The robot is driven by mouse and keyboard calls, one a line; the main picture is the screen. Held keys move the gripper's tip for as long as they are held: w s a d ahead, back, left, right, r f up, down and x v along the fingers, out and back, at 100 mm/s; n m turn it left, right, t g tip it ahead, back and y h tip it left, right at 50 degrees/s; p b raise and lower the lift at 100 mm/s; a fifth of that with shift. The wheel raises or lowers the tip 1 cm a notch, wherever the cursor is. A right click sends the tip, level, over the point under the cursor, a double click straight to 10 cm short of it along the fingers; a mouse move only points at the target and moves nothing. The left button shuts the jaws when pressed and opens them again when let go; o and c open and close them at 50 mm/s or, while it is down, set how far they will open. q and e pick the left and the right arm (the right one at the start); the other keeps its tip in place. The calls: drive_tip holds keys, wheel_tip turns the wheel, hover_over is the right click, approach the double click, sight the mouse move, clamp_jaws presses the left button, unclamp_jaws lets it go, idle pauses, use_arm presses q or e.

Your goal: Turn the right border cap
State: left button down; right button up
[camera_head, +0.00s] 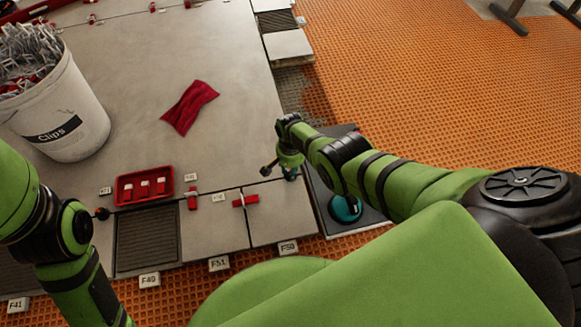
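My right gripper (288,165) points down over the right edge of the front right tile (283,222). A small teal cap (290,174) shows just under it, at the border with the dark panel. I cannot tell whether the fingers touch the cap, and they are too small and covered to show open or shut. Red caps sit on the joints further left, one at the left joint (192,200) and one with a crossbar at the middle joint (245,201). My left arm is at the left edge; its gripper is not clearly in view.
A teal round-topped tool (345,208) stands on the dark panel (372,219), beside my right forearm. A red tray (145,186) with red pieces, a red cloth (189,106) and a white clips bucket (75,137) are on the grey tiles. Orange matting (430,70) is free of objects.

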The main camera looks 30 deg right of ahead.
drive_tip(key=shift+o, duration=1.2)
drive_tip(key=shift+s+f, duration=0.1)
drive_tip(key=shift+w+r, duration=0.2)
drive_tip(key=shift+r, duration=0.3)
wheel_tip(320, 180, up, 11)
drive_tip(key=shift+s, duration=0.15)
